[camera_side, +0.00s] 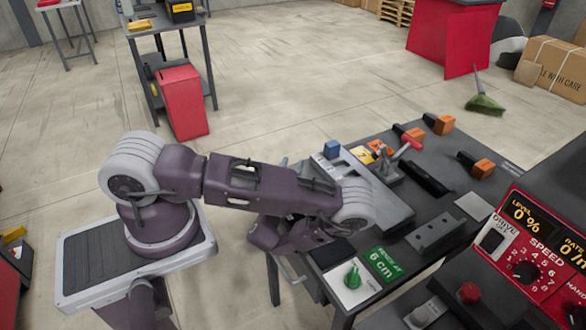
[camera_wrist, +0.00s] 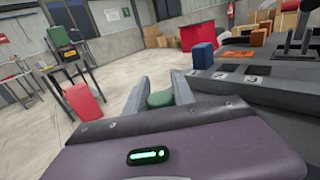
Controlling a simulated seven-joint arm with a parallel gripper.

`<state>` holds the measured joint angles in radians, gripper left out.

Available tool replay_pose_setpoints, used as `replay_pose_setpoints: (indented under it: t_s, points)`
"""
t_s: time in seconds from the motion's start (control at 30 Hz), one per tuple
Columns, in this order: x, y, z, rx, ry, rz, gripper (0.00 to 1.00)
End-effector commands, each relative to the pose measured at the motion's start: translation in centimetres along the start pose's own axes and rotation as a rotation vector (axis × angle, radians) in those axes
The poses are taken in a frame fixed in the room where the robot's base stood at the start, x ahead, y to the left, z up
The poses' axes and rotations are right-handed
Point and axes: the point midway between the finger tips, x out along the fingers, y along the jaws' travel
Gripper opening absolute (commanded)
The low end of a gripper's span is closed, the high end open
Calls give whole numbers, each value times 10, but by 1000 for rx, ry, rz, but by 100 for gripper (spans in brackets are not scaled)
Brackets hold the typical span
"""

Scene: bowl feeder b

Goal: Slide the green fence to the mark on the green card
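My gripper (camera_wrist: 161,76) shows in the wrist view as two grey fingers, set apart. A rounded green piece (camera_wrist: 160,99) lies between them and about fills the gap. I cannot tell if the fingers press on it, or if it belongs to the green fence. In the side view my arm hides the fingers. The green card (camera_side: 383,263) lies at the bench's near edge and its readable text ends in "6 cm". A green knob (camera_side: 352,277) stands on a white plate left of the card. No mark or scale is readable.
Orange blocks (camera_side: 484,168) line the bench's far side. A red control panel (camera_side: 530,260) stands at the right, reading 0 %.

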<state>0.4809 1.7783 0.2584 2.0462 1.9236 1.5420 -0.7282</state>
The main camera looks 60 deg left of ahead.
Motion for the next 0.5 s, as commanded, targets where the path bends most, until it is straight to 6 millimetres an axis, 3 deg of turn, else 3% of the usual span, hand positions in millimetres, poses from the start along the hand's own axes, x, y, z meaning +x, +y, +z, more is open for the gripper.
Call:
replay_pose_setpoints:
  t_s: [0.1, 0.37, 0.5]
  points:
    - [0, 0, 0, 0, 0, 0, 50]
    - [-1, 0, 0, 1, 0, 0, 50]
    - [-20, 0, -1, 4, 2, -2, 50]
